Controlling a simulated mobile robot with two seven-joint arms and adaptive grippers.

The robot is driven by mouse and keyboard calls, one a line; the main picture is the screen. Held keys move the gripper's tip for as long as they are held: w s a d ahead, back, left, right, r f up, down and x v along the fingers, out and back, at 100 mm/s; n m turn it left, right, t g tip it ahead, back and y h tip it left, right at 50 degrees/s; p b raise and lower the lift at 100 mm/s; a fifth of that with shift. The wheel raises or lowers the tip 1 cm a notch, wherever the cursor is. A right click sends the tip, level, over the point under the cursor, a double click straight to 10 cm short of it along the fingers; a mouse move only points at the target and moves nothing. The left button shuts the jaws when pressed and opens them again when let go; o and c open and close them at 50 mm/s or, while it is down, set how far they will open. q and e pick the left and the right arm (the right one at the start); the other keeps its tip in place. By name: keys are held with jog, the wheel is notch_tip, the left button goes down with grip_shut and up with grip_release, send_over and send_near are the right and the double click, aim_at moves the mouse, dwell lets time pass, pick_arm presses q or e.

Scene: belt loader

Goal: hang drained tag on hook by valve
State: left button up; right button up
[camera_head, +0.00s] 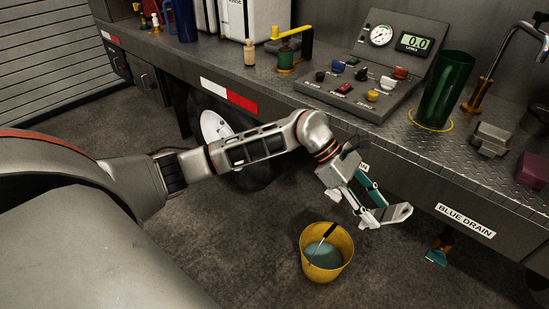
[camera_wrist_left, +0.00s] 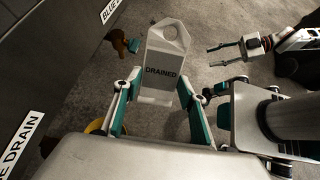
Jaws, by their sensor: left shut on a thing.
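My left gripper (camera_head: 380,208) is shut on a pale tag (camera_head: 398,214), held out below the bench's front edge. In the left wrist view the tag (camera_wrist_left: 163,72) reads DRAINED, has a hole near its far end and sits between the fingers of the left gripper (camera_wrist_left: 155,98). A brass valve with a teal handle (camera_head: 436,257) hangs under the BLUE DRAIN label (camera_head: 465,220), right of and apart from the tag. The valve also shows in the left wrist view (camera_wrist_left: 119,40). I cannot make out a hook. My right gripper (camera_wrist_left: 222,55) is open and empty in the left wrist view.
A yellow bucket (camera_head: 344,238) with bluish liquid and a stick stands on the floor below my left gripper. A second label (camera_wrist_left: 22,145) is on the bench front. The bench top holds a control panel (camera_head: 350,95) and a green jug (camera_head: 444,90). Floor around the bucket is clear.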

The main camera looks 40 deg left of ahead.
pick_arm(q)
jog(key=w+a+f+n+t+y+b, duration=0.1)
jog(key=w+a+n+t, duration=0.2)
jog(key=a+n+t, duration=0.3)
jog(key=w+a+n+t+b, duration=0.1)
jog(key=w+a+n+t, duration=0.3)
jog(key=a, duration=0.3)
jog(key=s+a+f+n+t+y+b, duration=0.1)
jog(key=s+a+f+n+t+y, duration=0.2)
jog(key=a, duration=0.7)
jog(key=a+f+n+t+y+b, duration=0.1)
jog(key=a+n+t+y, duration=0.3)
jog(key=a, duration=0.7)
jog(key=w+f+m+b, duration=0.1)
jog(key=w+b, duration=0.1)
jog(key=w, duration=0.7)
jog(key=shift+w+d+t+y, duration=0.3)
jog(key=shift+w+d, duration=0.1)
pick_arm(e)
jog(key=shift+w+a+f, duration=0.1)
jog(key=shift+f, duration=0.55)
jog(key=shift+w+a+f, duration=0.1)
jog(key=shift+f, duration=0.55)
